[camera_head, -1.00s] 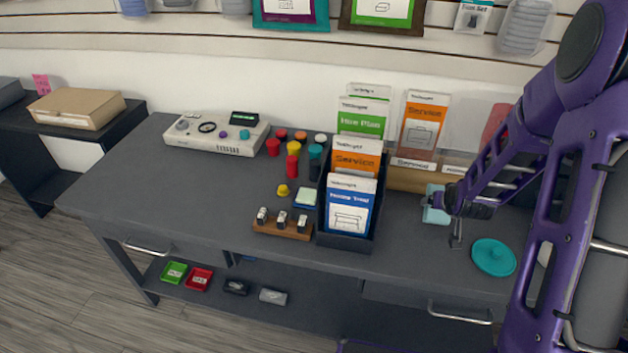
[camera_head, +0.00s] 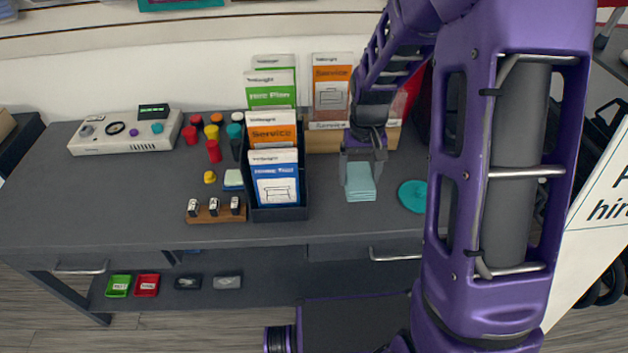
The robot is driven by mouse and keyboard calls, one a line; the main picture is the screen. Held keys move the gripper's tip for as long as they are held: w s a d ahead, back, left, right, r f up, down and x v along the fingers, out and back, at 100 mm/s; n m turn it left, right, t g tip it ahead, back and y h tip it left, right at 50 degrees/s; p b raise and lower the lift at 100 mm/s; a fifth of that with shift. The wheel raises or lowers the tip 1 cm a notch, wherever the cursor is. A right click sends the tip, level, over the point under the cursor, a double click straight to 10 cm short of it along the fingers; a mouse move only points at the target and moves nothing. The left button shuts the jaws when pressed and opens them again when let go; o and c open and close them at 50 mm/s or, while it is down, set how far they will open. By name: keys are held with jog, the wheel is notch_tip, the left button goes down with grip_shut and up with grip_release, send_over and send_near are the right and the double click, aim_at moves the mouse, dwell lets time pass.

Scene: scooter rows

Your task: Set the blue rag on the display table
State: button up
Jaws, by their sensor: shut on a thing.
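The blue rag (camera_head: 360,184) is a small folded light-blue cloth. It is at the tips of my gripper (camera_head: 362,168), which points down over the right part of the display table (camera_head: 110,205). My gripper is shut on the rag. The table is a dark grey top with drawers and a lower shelf. The rag appears at or just above the tabletop; I cannot tell whether it touches.
A black leaflet holder (camera_head: 279,213) stands left of the rag. A teal disc (camera_head: 412,196) lies close on its right. A wooden block with small items (camera_head: 216,215) and a white device (camera_head: 125,132) are further left. Bare tabletop lies in front of the rag.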

aim_at(354, 211)
notch_tip(354, 211, down, 10)
jog(key=shift+r+b, duration=0.1)
jog(key=shift+b, duration=0.75)
jog(key=shift+f, duration=0.3)
jog(key=o, duration=1)
jog(key=shift+r, duration=0.1)
notch_tip(354, 211, up, 12)
jog(key=shift+r+p, duration=0.15)
jog(key=shift+p, duration=0.9)
